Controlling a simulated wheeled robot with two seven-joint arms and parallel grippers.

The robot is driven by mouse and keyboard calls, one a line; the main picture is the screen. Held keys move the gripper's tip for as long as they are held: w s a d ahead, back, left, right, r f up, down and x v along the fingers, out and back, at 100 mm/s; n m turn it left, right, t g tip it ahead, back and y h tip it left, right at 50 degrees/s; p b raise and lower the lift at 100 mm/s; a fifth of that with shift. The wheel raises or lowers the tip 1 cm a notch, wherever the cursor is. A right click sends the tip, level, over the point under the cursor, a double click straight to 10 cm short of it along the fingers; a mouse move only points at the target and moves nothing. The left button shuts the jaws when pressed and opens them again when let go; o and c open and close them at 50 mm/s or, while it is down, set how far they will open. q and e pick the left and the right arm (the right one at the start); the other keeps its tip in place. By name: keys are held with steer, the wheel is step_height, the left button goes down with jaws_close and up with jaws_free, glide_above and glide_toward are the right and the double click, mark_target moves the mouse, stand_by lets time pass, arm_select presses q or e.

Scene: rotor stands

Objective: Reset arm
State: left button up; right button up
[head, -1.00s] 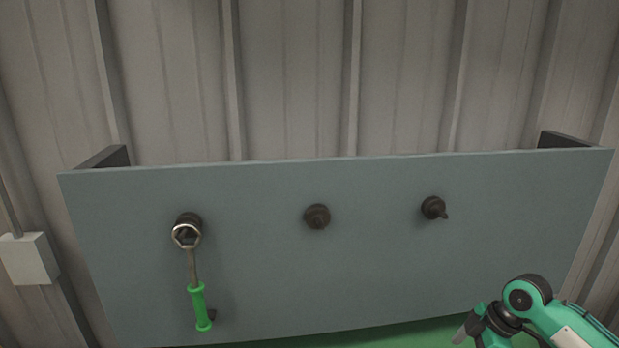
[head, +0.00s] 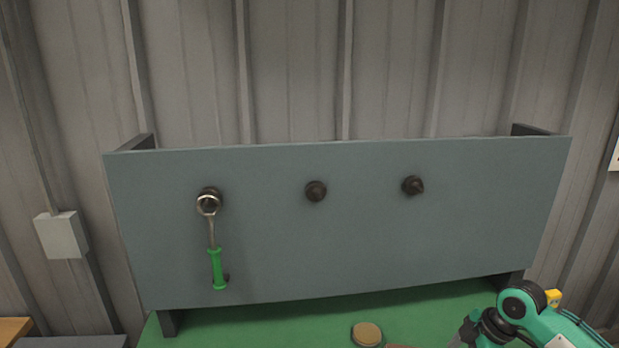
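My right arm comes in at the lower right of the head view, green with dark joints. Its gripper (head: 459,341) is cut by the bottom edge, and its fingers are too little seen to tell open from shut. My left gripper is not in view. A ring wrench with a green handle (head: 216,268) hangs at the left on the grey board (head: 360,240), its ring around or against the left dark knob (head: 211,192). Two more dark knobs, the middle one (head: 316,191) and the right one (head: 413,185), are bare. My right arm is apart from the board.
The board stands upright on a green tabletop (head: 260,326) before a ribbed metal wall. A round tan-topped piece (head: 366,334) lies on the tabletop, with part of another beside it. A yellow thing (head: 553,297) shows behind my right arm. A white box (head: 61,234) is on the wall.

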steer(key=s+a+f+m+t, duration=0.1)
steer(key=s+a+f+m, duration=0.4)
steer(key=s+a+f, duration=0.75)
steer(key=s+d+m+t+h, duration=0.1)
steer(key=s+d+m+h, duration=0.3)
steer(key=s+m, duration=0.7)
step_height(320, 180, down, 34)
steer(key=s+n+b, duration=0.3)
steer(key=b, duration=0.2)
arm_select(q)
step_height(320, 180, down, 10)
steer(key=b, duration=0.5)
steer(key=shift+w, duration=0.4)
arm_select(e)
steer(key=s+d+f+g, duration=0.1)
steer(key=s+f, duration=0.8)
steer(key=f, duration=0.4)
steer(key=s+d+f+g, duration=0.1)
steer(key=s+d+f, duration=0.1)
steer(key=s+f, duration=0.8)
step_height(320, 180, down, 3)
steer(key=shift+s+f, duration=0.1)
steer(key=shift+s, duration=0.15)
